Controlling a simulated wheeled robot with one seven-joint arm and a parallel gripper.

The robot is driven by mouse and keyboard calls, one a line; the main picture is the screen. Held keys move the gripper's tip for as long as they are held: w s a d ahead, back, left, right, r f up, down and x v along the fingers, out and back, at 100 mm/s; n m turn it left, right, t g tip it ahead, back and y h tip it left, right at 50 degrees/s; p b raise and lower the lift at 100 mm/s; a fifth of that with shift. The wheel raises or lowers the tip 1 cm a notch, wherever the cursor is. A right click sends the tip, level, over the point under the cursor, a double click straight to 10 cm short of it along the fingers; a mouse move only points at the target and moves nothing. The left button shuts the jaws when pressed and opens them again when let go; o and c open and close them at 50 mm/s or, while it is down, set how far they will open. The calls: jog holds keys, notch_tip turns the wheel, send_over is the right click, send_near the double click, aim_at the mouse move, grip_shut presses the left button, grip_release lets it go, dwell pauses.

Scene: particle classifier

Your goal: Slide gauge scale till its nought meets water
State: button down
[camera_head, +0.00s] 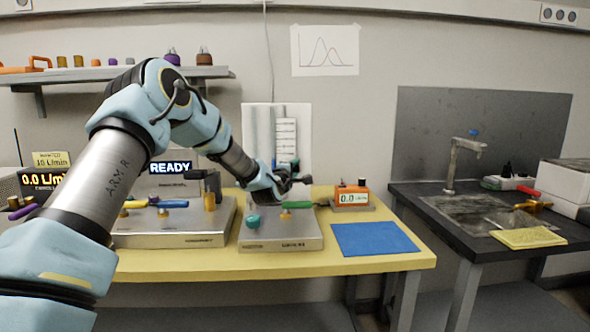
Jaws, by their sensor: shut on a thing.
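The gauge scale (286,138) is a narrow white strip with dark marks. It stands upright against a pale backing board (258,122) behind the yellow table. My gripper (293,181) is at the lower end of the scale and is shut, apparently on its lower part. The fingers are small here and the exact contact is partly hidden by my wrist. A blue-teal piece (283,168) shows just below the strip. The water level and the scale's nought are too small to make out.
A steel box (281,236) with a teal knob and a green lever stands below my gripper. Another steel box (170,238) is at left. A sink bench (480,215) stands right.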

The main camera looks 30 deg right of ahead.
jog(key=shift+f, duration=0.15)
dwell(0.4)
jog(key=f+b, duration=0.2)
jog(key=shift+b, duration=0.4)
jog(key=shift+r, duration=0.15)
jog(key=c, duration=0.6)
grip_release()
jog(key=shift+r, duration=0.1)
jog(key=shift+c, duration=0.2)
jog(key=shift+s+a, duration=0.1)
jog(key=b+v, duration=0.1)
jog(key=v, duration=0.9)
jog(key=shift+s+a+b, duration=0.2)
jog(key=shift+s+b, duration=0.05)
jog(key=shift+b, duration=0.15)
